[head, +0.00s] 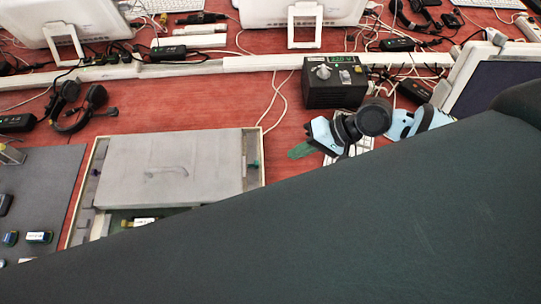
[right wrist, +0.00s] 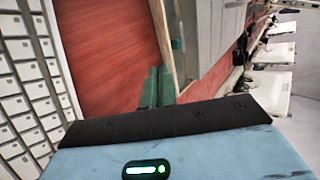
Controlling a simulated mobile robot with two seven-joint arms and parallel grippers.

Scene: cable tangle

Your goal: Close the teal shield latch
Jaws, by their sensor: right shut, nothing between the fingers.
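A grey shield plate (head: 170,165) lies over a shallow box with a pale rim (head: 262,150). A small teal latch (head: 254,166) sits at the right side of the box, beside the plate. A teal piece, likely this latch (right wrist: 176,44), shows beyond my fingertips in the right wrist view. My right gripper (head: 292,154) has green fingers pressed together, empty, right of the box and apart from the latch. The fingers (right wrist: 157,70) also show shut in the right wrist view. My left gripper is not in view. My dark arm hides the box's front right part.
A black power supply (head: 335,82) stands behind my right gripper. A white keyboard (head: 357,148) lies beside it; its keys also fill the left of the wrist view. A headset (head: 80,105) and a dark mat (head: 40,190) are at left. Red table (head: 210,100) is bare behind the box.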

